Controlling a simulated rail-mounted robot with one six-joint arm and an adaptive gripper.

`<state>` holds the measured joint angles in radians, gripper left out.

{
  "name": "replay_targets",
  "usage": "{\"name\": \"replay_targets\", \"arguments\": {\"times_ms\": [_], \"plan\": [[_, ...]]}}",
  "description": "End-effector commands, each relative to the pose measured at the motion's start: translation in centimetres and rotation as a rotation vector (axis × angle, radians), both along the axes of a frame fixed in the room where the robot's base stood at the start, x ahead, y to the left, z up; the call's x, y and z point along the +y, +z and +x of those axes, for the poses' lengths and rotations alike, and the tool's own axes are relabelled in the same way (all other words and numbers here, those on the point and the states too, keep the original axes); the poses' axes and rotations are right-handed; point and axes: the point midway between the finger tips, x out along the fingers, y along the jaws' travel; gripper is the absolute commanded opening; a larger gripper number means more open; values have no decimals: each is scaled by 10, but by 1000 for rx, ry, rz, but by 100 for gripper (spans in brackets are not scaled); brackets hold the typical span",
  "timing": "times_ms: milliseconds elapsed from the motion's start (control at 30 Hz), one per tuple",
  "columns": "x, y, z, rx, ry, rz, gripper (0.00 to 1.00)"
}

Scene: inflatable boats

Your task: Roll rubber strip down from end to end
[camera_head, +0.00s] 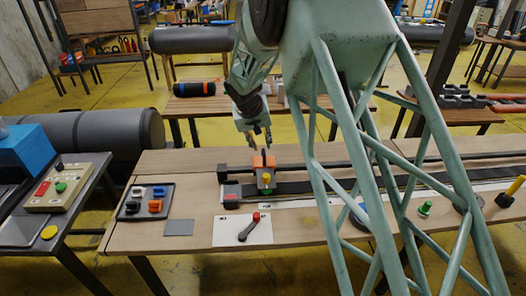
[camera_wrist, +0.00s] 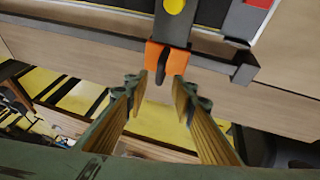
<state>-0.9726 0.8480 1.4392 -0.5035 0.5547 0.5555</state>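The rubber strip is probably the long dark band (camera_head: 445,176) running right along the bench; my arm's lattice frame hides part of it. An orange roller block (camera_head: 265,178) with a yellow knob sits at the band's left end. My gripper (camera_head: 257,143) is above and just behind the block. In the wrist view my gripper (camera_wrist: 158,88) is open and empty, its two fingers apart, pointing toward the block. I see no clear contact.
The wooden bench (camera_head: 180,158) carries a black tray (camera_head: 128,208) of small coloured parts, a white card (camera_head: 228,235) with a red-knobbed lever, and a green knob (camera_head: 425,208) at right. A side table (camera_head: 60,215) with a control box stands at left.

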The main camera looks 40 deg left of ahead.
Motion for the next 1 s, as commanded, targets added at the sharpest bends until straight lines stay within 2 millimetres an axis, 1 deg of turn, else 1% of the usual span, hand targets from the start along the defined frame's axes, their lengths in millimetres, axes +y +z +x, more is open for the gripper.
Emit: {"name": "replay_targets", "arguments": {"times_ms": [33,200,500,700,1000], "plan": [[0,-7,3,1,0,-1,24],[3,-24,10,1,-1,0,24],[7,-47,20,1,-1,0,24],[8,-52,23,0,-1,0,24],[8,-53,23,0,-1,0,24]]}}
